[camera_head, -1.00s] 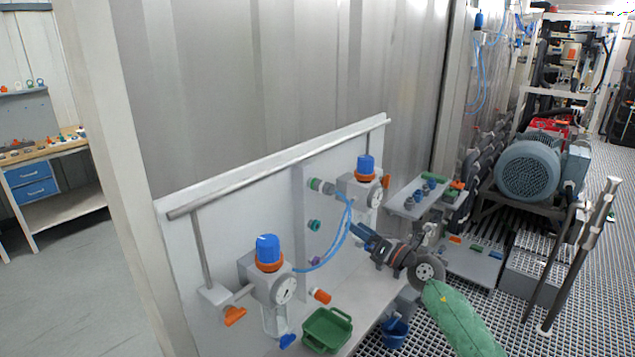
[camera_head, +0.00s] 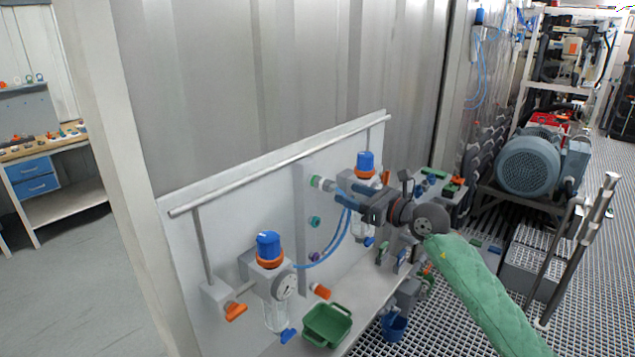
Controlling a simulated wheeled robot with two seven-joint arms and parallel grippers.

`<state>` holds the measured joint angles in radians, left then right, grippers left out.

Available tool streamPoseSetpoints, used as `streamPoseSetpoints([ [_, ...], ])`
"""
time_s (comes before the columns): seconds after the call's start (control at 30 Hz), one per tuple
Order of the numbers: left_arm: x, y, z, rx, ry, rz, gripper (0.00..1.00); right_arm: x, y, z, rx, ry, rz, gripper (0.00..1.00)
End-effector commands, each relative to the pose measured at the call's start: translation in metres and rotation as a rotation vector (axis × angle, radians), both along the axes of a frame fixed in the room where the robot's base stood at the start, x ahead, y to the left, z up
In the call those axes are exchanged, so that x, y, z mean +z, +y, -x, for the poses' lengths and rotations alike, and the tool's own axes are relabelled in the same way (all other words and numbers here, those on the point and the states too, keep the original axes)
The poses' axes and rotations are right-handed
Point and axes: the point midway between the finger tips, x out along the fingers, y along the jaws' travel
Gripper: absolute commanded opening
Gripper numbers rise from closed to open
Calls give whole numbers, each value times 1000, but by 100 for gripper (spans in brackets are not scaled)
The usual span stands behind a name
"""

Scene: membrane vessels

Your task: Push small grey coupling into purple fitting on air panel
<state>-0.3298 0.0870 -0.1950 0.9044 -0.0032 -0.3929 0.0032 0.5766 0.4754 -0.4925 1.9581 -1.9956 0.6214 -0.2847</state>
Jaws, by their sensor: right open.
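The air panel (camera_head: 235,215) is a pale upright board with a vertical strip of three fittings. The purple fitting (camera_head: 314,257) is lowest, with nothing seen in it. The teal fitting (camera_head: 315,222) is in the middle, and the green fitting (camera_head: 315,181) is at the top. A small grey coupling (camera_head: 328,185) sticks out from the green fitting. My right gripper (camera_head: 341,196) is open, its blue fingers pointing left just beside the coupling's outer end; I cannot tell whether they touch it. My left gripper is not in view.
Two blue-capped regulators (camera_head: 268,248) (camera_head: 365,164) with gauges flank the fittings, and blue hoses (camera_head: 328,257) curve between them. A green bin (camera_head: 327,325) stands on the ledge below. A blue bucket (camera_head: 394,328) is to its right. A rail (camera_head: 275,165) runs along the panel top.

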Motion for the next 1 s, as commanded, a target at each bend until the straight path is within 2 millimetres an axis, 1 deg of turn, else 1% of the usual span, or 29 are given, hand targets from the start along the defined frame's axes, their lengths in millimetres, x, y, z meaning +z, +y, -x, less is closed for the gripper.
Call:
streamPoseSetpoints([
  [0.2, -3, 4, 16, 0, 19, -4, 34, 2, 21, -15, 0, -1, -1, 55],
  [0.43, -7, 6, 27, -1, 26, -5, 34, 1, 43, -31, 0, -1, -1, 55],
  [0.7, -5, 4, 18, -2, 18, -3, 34, 0, 61, -44, 1, 0, -1, 55],
  [0.9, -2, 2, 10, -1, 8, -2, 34, 0, 65, -47, 0, 1, -1, 55],
  [1.0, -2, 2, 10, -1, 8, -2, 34, 0, 65, -47, 0, 1, -1, 55],
])
